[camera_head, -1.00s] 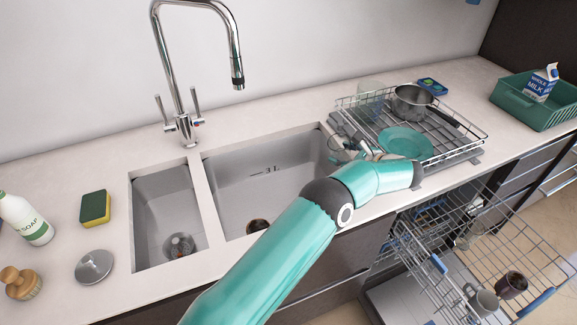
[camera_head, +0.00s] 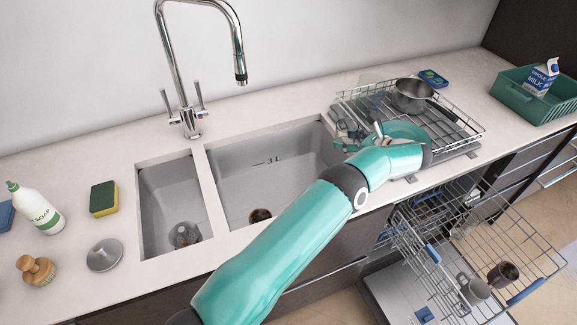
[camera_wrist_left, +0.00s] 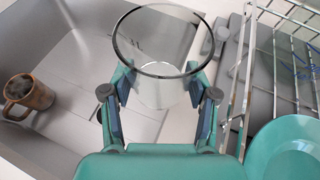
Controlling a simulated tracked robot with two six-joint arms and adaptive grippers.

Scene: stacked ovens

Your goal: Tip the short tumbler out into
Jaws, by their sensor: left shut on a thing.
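My left gripper (camera_head: 358,140) is by the right end of the large sink basin (camera_head: 262,165), beside the dish rack. In the left wrist view, its fingers (camera_wrist_left: 160,90) are shut on a clear glass tumbler (camera_wrist_left: 160,45), one on each side. The round rim faces the camera, and no contents can be made out through the glass. In the head view the arm and gripper hide most of the tumbler. A brown mug (camera_head: 260,215) sits in the large basin, and also shows in the left wrist view (camera_wrist_left: 28,92). My right gripper is out of view.
The dish rack (camera_head: 470,132) holds a teal plate (camera_head: 405,130), a metal pot (camera_head: 412,95) and a clear glass. A tall faucet (camera_head: 190,120) stands behind the sink. The dishwasher rack (camera_head: 520,240) is pulled out in front. The small basin (camera_head: 165,200) holds a round object.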

